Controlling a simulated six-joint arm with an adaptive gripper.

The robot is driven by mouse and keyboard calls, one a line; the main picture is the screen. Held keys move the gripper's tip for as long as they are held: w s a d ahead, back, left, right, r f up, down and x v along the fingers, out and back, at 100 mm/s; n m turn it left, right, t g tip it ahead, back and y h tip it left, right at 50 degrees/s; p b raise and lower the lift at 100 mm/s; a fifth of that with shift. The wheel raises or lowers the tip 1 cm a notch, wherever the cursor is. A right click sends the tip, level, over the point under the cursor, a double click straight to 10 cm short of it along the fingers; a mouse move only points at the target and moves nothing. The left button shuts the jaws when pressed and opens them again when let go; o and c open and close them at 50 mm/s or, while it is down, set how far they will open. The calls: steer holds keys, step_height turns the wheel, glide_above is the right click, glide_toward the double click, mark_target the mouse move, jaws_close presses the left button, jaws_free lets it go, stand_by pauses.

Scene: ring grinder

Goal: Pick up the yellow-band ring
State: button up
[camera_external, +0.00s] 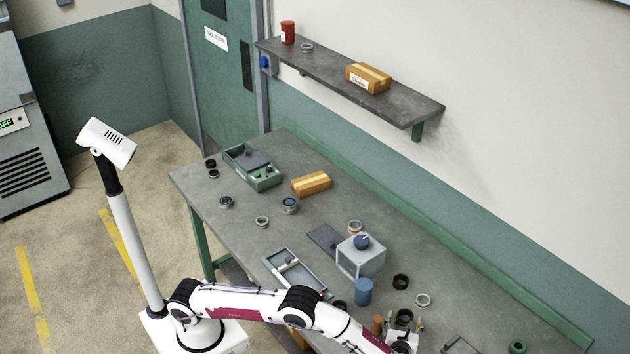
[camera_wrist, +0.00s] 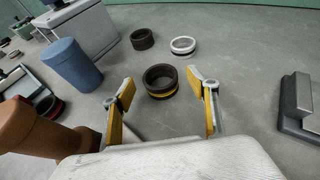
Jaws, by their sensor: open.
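The yellow-band ring (camera_wrist: 160,81) is a dark brown ring with a yellow band round its lower part. In the wrist view it lies flat on the table just beyond and between my fingertips. My gripper (camera_wrist: 160,92) is open and empty, with one yellow-padded finger to each side of the ring's line. In the external view the dark ring (camera_external: 404,316) shows right by my gripper (camera_external: 403,333), at the near right of the table. Its yellow band cannot be made out there.
A blue cylinder (camera_wrist: 72,64) and a brown cylinder (camera_wrist: 32,127) stand to the left. A dark ring (camera_wrist: 142,39) and a pale ring (camera_wrist: 183,45) lie farther off. A grey fixture (camera_wrist: 297,105) stands at the right. Bare table lies between the ring and that fixture.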

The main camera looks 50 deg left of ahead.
mark_target(406, 312)
steer(key=shift+x, duration=1.55)
steer(key=shift+r, duration=0.1)
steer(key=c, duration=1.4)
